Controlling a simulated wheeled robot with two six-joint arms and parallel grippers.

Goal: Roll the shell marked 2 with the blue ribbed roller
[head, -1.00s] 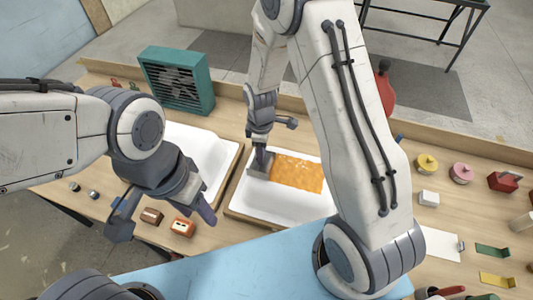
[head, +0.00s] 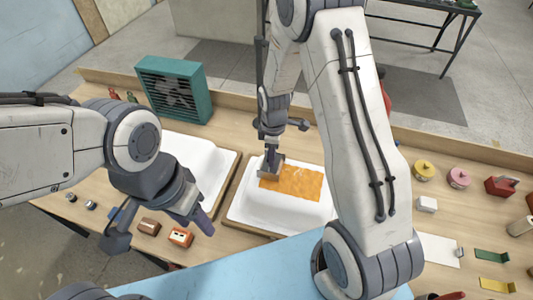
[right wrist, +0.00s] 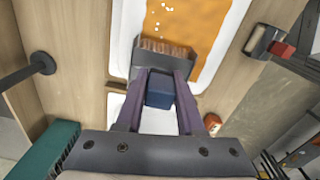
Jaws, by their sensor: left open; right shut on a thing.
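A white shell (head: 252,207) lies in the middle of the bench with an orange patch (head: 300,184) on it. A second white shell (head: 205,160) lies to its left, partly behind my left arm. I cannot read a number on either. My right gripper (head: 272,153) is shut on a tool with a blue handle (right wrist: 159,92) and a wide grey head with a brown streaked strip (right wrist: 163,48). The head is at the patch's upper left corner; contact is unclear, and I cannot tell if it is the ribbed roller. My left gripper (head: 160,228) is open and empty.
A teal fan box (head: 175,88) stands at the back left. Brown (head: 149,227) and orange (head: 181,237) blocks lie near the left gripper.

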